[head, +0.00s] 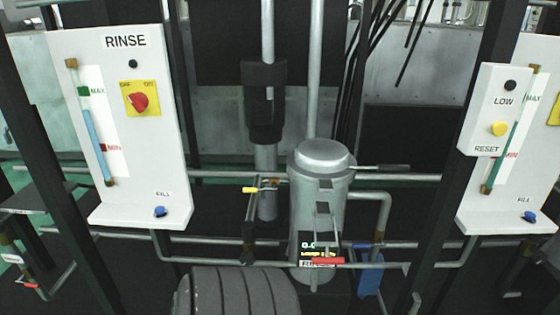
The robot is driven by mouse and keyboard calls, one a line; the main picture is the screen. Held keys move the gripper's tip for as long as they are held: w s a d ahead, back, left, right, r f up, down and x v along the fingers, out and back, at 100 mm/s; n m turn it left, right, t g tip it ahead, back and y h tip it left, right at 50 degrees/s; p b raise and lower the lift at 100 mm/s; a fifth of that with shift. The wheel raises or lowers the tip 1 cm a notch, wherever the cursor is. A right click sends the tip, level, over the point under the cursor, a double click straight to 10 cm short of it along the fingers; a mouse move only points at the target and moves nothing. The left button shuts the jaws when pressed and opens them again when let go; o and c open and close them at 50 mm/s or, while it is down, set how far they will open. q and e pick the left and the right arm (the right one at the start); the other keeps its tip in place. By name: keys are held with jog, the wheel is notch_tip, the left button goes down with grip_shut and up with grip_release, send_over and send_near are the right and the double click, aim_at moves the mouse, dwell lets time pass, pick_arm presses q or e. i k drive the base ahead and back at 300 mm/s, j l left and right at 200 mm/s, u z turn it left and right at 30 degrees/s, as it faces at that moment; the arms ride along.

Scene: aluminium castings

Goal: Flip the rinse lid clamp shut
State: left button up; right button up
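The white panel marked RINSE (125,41) stands at the left, with a red knob on a yellow OFF/ON plate (139,99). A blue cap (159,211) sits on its lower ledge beside a FILL label. A grey canister (303,205) with a round lid (322,152) stands right of centre. A dark bar (380,167) sticks out to the right at lid height, and small brackets show on the canister's front. I cannot tell which part is the rinse lid clamp, or whether it is open or shut.
Pipes cross low between dark posts. A yellow handle (250,190) and a red handle (328,261) are near the canister. A second white panel (488,105) with a RESET button stands at the right.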

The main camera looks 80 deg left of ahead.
aim_at(317, 246)
jog(key=u, duration=1.9)
jog(key=k+j, duration=0.05)
